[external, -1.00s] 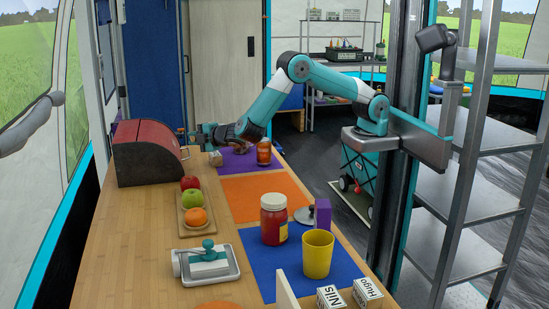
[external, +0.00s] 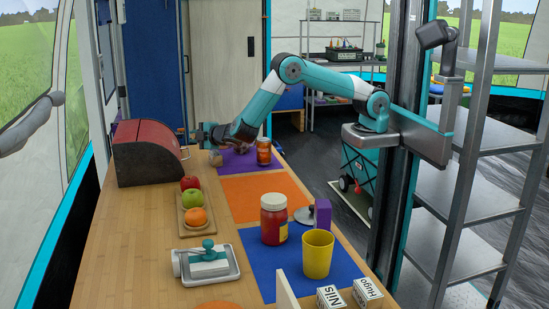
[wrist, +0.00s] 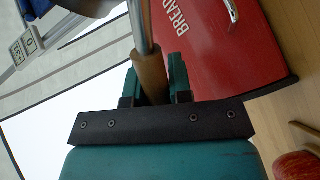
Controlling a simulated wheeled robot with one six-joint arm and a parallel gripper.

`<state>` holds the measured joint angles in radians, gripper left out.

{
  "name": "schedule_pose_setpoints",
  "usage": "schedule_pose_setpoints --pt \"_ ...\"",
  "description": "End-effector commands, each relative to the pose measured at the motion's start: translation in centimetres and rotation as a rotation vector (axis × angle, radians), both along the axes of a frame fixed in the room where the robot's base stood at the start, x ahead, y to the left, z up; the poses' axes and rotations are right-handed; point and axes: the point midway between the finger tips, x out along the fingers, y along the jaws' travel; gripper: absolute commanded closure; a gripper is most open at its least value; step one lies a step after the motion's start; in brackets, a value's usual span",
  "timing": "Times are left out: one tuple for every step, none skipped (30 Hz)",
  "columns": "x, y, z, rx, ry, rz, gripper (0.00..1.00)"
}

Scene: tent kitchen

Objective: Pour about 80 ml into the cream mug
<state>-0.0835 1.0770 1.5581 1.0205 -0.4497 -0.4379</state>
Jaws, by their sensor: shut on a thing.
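My gripper (external: 196,136) is over the far end of the wooden counter, beside the red bread box. In the wrist view, the gripper (wrist: 154,84) is shut on a wooden handle (wrist: 150,68) with a grey metal rod beyond it. A dark metal part, cut off at the top left of that view, seems to belong to the same utensil. Its bowl and any liquid are hidden. A small beige thing (external: 216,159) sits below the gripper by the purple mat (external: 235,164). It may be the cream mug, but it is too small to tell.
The bread box (external: 148,155) is close beside the gripper. An orange-brown jar (external: 264,152) stands on the purple mat. A fruit board (external: 187,226), a red jar (external: 273,222) and a yellow cup (external: 318,254) are nearer. The orange mat (external: 255,195) is bare.

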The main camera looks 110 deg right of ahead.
Motion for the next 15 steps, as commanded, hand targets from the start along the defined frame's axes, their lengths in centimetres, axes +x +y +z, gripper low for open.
schedule_pose_setpoints --pt "-0.3 -0.3 0.5 0.015 -0.017 -0.002 1.00" --pt "-0.4 -0.4 0.6 0.028 -0.031 -0.001 1.00" --pt "-0.6 -0.6 0.9 0.046 -0.049 0.000 1.00" --pt "-0.9 -0.9 1.0 0.059 -0.065 -0.001 1.00" --pt "-1.1 -1.1 1.1 0.073 -0.078 -0.002 1.00" --pt "-1.4 -1.3 1.4 0.091 -0.098 -0.002 1.00" --pt "-1.6 -1.5 1.5 0.104 -0.112 -0.002 1.00" --pt "-1.8 -1.7 1.7 0.117 -0.126 -0.002 1.00" --pt "-2.0 -2.0 1.8 0.134 -0.145 -0.002 1.00" --pt "-2.3 -2.2 2.0 0.148 -0.160 -0.003 1.00" --pt "-2.5 -2.4 2.2 0.162 -0.173 -0.001 1.00" --pt "-2.8 -2.7 2.8 0.180 -0.193 -0.002 1.00" --pt "-3.0 -2.9 3.1 0.194 -0.207 -0.002 1.00" --pt "-3.2 -3.0 3.4 0.204 -0.218 -0.001 1.00" --pt "-3.5 -3.3 3.7 0.218 -0.235 -0.002 1.00"
